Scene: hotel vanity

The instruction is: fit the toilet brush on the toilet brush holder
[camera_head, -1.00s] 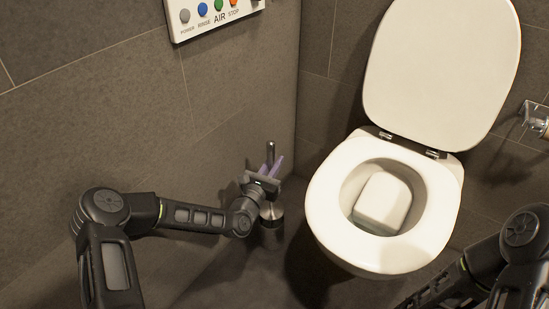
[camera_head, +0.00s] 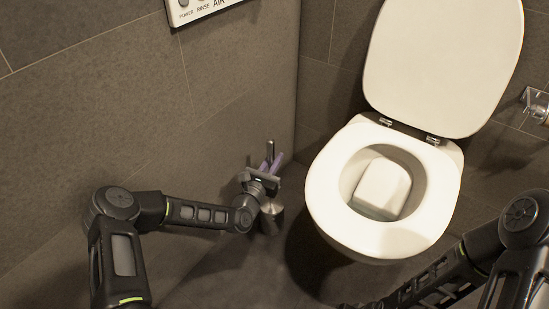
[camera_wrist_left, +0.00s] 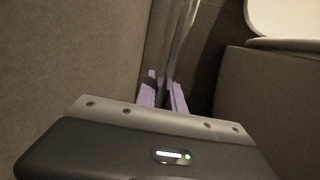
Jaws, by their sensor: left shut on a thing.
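The toilet brush shows as a shiny metal handle (camera_head: 270,149), roughly upright, in the corner left of the toilet. The handle also shows in the wrist view (camera_wrist_left: 181,45), rising between the purple fingers. My left gripper (camera_head: 270,164) is shut on the handle; its fingers also show in the wrist view (camera_wrist_left: 164,94). The toilet brush holder (camera_head: 272,217), a metal cylinder, is just below the gripper, partly covered by my wrist. The brush head is hidden, so I cannot tell how far it sits in the holder. My right gripper is out of view.
The white toilet (camera_head: 377,235) with raised lid stands close to the right of the brush. The grey tiled wall (camera_head: 120,110) runs close along the left. A button panel (camera_head: 200,8) is above. My right arm is at the lower right.

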